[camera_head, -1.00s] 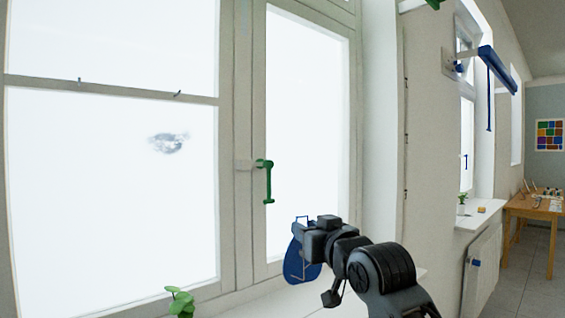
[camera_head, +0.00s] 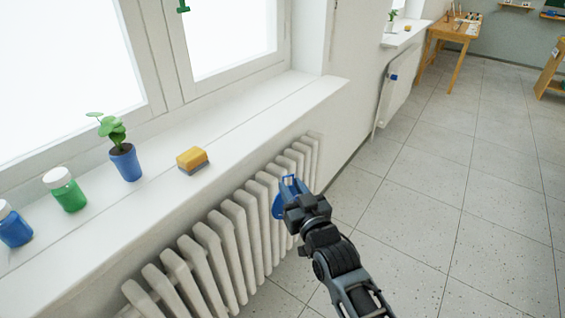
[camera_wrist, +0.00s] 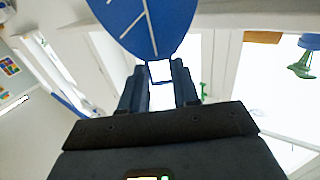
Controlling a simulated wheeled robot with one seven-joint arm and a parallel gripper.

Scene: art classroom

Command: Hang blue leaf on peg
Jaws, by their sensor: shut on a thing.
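The blue leaf (camera_wrist: 150,25) has pale veins and fills the top middle of the wrist view. My gripper (camera_wrist: 160,85) is shut on the thin blue loop at the leaf's end. In the head view the leaf (camera_head: 278,208) shows as a small blue edge beside my gripper (camera_head: 290,190), which covers much of it. Gripper and leaf appear in front of the radiator, apart from the sill. I cannot make out a peg in the current views.
The white window sill (camera_head: 305,95) holds a yellow sponge (camera_head: 191,158), a potted plant (camera_head: 126,165), a green jar (camera_head: 67,192) and a blue jar (camera_head: 13,228). A white radiator (camera_head: 243,225) stands below. The tiled floor (camera_head: 420,190) to the right is clear.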

